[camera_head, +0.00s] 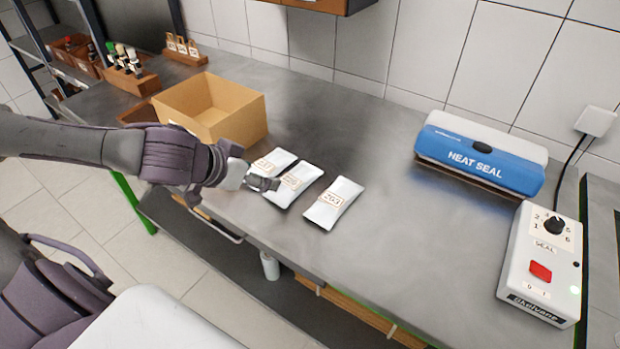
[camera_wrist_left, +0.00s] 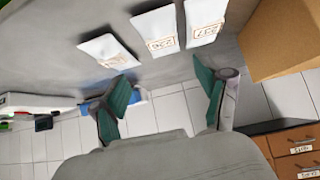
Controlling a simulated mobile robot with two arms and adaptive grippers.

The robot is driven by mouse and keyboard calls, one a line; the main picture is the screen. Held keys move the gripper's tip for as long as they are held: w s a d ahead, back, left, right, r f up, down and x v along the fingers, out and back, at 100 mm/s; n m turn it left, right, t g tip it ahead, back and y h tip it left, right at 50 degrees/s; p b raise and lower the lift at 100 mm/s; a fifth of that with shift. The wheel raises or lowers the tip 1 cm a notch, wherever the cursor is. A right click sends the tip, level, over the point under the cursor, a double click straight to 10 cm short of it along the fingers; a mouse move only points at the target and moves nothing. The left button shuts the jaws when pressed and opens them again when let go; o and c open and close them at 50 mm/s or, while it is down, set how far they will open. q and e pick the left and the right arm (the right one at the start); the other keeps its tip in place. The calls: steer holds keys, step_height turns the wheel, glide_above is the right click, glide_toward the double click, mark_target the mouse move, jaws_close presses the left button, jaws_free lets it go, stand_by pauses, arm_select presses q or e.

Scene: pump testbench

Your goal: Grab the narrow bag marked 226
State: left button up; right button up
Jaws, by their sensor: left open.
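Three white bags lie side by side on the grey bench. The middle bag (camera_head: 297,187) has a small label that seems to read 226; it also shows in the left wrist view (camera_wrist_left: 155,24). The bag marked 263 (camera_head: 342,193) lies to its right, and the third bag (camera_head: 277,157) lies to its left, partly hidden by my gripper in the head view. My left gripper (camera_head: 262,183) is open and empty at the near ends of the left and middle bags. In the left wrist view its spread green-padded fingers (camera_wrist_left: 163,98) have no bag between them.
An open cardboard box (camera_head: 245,128) stands behind and left of the bags. A blue heat sealer (camera_head: 477,158) and a white control box (camera_head: 541,262) are on the right. Bottle racks (camera_head: 130,72) stand at the far left. The bench right of the bags is clear.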

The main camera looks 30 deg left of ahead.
mark_target(289, 184)
arm_select(q)
steer(key=x, duration=0.7)
steer(key=shift+a+f, duration=0.1)
steer(key=shift+a, duration=0.05)
steer(key=shift+x, duration=0.75)
steer(key=x, duration=0.4)
steer(key=shift+f+p, duration=0.3)
steer(key=shift+f, duration=0.15)
steer(key=shift+s, duration=0.1)
arm_select(e)
steer(key=shift+s+a+r, duration=0.1)
steer(key=shift+s+r, duration=0.05)
steer(key=shift+s, duration=0.45)
steer(key=shift+s+r, duration=0.1)
steer(key=shift+s, duration=0.5)
arm_select(q)
steer(key=c, duration=0.8)
steer(key=shift+c, duration=0.7)
